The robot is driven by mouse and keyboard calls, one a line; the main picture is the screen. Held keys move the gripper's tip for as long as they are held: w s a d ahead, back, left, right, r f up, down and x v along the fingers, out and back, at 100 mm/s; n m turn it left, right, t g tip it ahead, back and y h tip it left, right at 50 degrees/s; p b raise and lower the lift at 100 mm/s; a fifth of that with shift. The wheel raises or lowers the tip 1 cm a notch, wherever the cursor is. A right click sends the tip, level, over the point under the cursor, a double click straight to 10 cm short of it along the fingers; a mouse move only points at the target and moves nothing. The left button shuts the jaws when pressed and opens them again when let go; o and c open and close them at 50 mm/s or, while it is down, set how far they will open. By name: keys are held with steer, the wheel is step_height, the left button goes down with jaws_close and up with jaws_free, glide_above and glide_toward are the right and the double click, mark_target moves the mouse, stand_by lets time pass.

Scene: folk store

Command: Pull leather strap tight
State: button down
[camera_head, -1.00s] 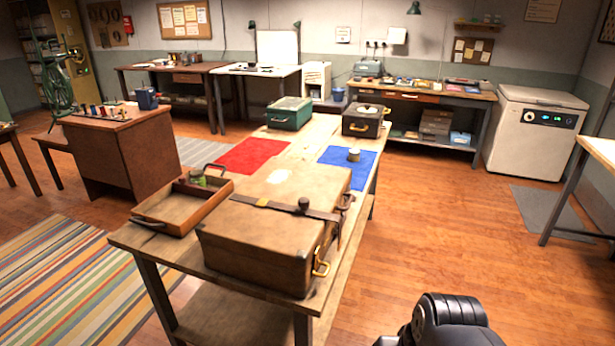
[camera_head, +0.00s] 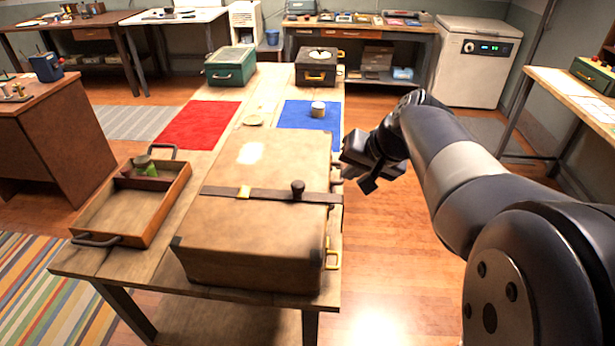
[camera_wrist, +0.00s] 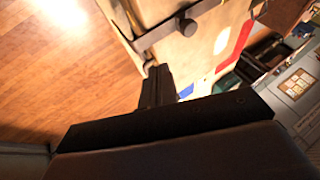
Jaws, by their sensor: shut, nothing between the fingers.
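A brown leather suitcase (camera_head: 250,235) lies flat and closed on the wooden table. A dark leather strap (camera_head: 275,196) runs across its lid, with a brass buckle (camera_head: 244,192) and a dark knob (camera_head: 297,187) on it. The strap's right end hangs over the case's right side. My gripper (camera_head: 357,170) is shut and empty, just right of the case near the strap's end, apart from the strap as far as I can tell. In the wrist view the strap (camera_wrist: 160,33) and knob (camera_wrist: 187,26) show at the top, beyond the dark gripper (camera_wrist: 158,80).
A wooden tray (camera_head: 138,205) with small jars stands left of the suitcase. A small tin (camera_head: 318,109) stands on the blue mat (camera_head: 293,114). A green case (camera_head: 230,67) and a dark case (camera_head: 316,66) stand at the table's far end. The floor right of the table is clear.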

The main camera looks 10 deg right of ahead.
mark_target(294, 185)
steer(key=x, duration=0.3)
steer(key=a+p+x, duration=0.1)
steer(key=x, duration=0.3)
steer(key=a+r+x, duration=0.1)
steer(key=x, duration=0.3)
steer(key=shift+w+a+f+p, duration=0.15)
steer(key=shift+w+a+p, duration=0.15)
steer(key=shift+w, duration=0.1)
steer(key=shift+w+a+f, duration=0.15)
steer(key=shift+w+a, duration=0.05)
steer(key=shift+a, duration=0.2)
steer(key=a, duration=0.2)
steer(key=w+a+p, duration=0.1)
steer(key=shift+w+a, duration=0.15)
steer(key=shift+a, duration=0.25)
